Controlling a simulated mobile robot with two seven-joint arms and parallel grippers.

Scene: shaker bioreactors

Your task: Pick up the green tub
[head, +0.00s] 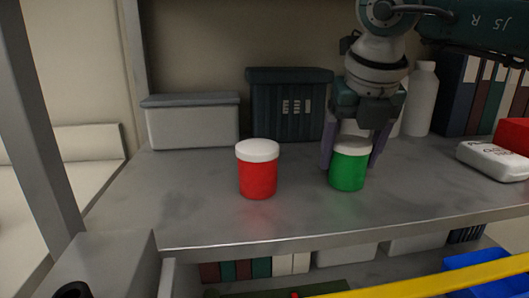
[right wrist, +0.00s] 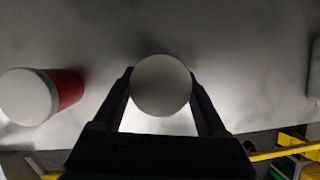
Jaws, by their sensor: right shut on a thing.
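The green tub (head: 347,170) with a white lid stands upright on the grey shelf (head: 215,215). My right gripper (head: 352,155) comes down on it from above, with one finger on each side, and is shut on it. In the right wrist view the tub's round lid (right wrist: 161,86) sits between the two fingers (right wrist: 161,100), and its green body is hidden below the lid. I cannot tell any gap between the tub and the shelf. My left gripper is not in view.
A red tub (head: 258,176) with a white lid stands to the left, apart from the gripper. Behind are a grey lidded box (head: 192,125), a dark bin (head: 287,110) and a white bottle (head: 421,98). The shelf front is clear.

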